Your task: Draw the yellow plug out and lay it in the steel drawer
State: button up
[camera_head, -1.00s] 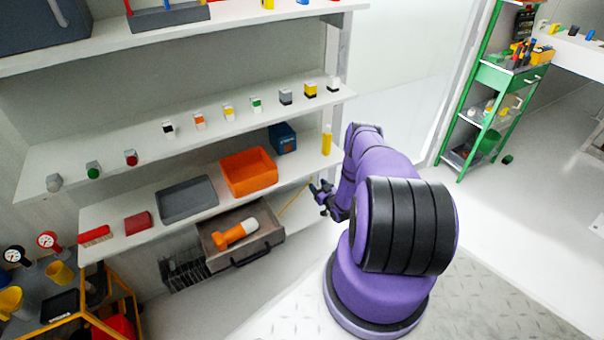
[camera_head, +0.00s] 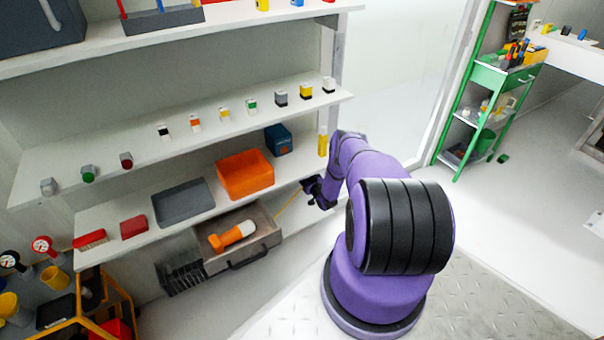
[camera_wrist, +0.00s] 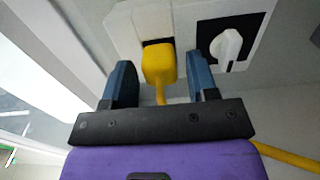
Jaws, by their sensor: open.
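In the wrist view, the yellow plug (camera_wrist: 158,62) sits in a white socket plate, with its yellow cord hanging from its near end. My gripper (camera_wrist: 162,80) is open, with one blue finger on each side of the plug and a gap visible on both sides. In the head view, my gripper (camera_head: 312,187) is at the right end of the lower shelf; the plug cannot be made out there. The steel drawer (camera_head: 264,226) stands open below the shelf, left of my gripper. An orange tool with a white end (camera_head: 232,236) lies in it.
A white rotary knob on a black plate (camera_wrist: 228,46) is close to the right finger. A thin yellow cord (camera_head: 288,206) runs between the drawer and my gripper. An orange bin (camera_head: 244,176), a grey tray (camera_head: 184,204) and a yellow bottle (camera_head: 322,142) stand on the shelf above.

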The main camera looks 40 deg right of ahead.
jog(key=c, duration=0.8)
jog(key=shift+v, duration=3.5)
